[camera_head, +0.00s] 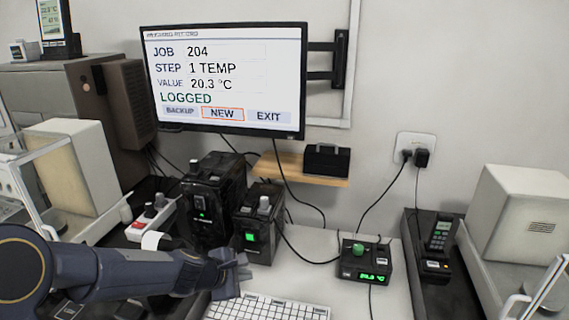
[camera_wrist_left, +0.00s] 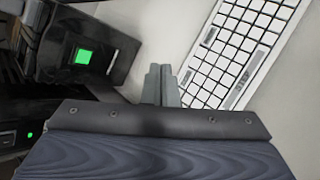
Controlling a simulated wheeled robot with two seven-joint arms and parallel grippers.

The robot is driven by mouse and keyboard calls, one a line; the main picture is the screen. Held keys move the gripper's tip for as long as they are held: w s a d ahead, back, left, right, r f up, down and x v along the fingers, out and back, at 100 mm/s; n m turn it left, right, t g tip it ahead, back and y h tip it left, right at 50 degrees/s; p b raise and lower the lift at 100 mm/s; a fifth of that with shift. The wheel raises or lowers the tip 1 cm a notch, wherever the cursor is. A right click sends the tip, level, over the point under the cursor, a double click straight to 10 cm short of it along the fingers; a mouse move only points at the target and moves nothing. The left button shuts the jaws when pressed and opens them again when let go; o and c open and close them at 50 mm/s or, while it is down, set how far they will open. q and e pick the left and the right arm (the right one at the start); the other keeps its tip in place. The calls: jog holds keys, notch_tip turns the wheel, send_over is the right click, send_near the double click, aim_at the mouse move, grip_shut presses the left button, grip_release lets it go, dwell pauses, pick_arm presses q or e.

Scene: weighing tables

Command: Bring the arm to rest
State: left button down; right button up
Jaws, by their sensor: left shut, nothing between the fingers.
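My left arm comes in from the left in the head view, and its gripper (camera_head: 240,268) is just above and behind the white keyboard (camera_head: 268,308). In the left wrist view the gripper's fingers (camera_wrist_left: 161,85) are together with nothing between them. The keyboard (camera_wrist_left: 240,50) shows at the right of that view, beside the fingertips. My right gripper does not show in either view.
A black box with a green light (camera_head: 258,225) stands just behind the gripper, a taller black box (camera_head: 212,200) to its left. A small display unit (camera_head: 364,262) sits to the right. A wall monitor (camera_head: 225,80) reads "LOGGED". The white table is clear between keyboard and display unit.

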pick_arm(q)
jog(key=s+a+r+m+h+p, duration=0.1)
jog(key=s+a+r+m+p, duration=0.15)
jog(key=s+r+m, duration=0.85)
jog(key=s+a+r+m+g+y+p, duration=0.1)
jog(key=s+a+m, duration=0.2)
jog(key=s, duration=0.7)
jog(key=s+a+m+g+y+p, duration=0.1)
jog(key=s+a+m, duration=0.1)
jog(key=s, duration=0.8)
jog(key=shift+a+r+m+y, duration=0.4)
jog(key=shift+m, duration=0.3)
jog(key=shift+w, duration=0.1)
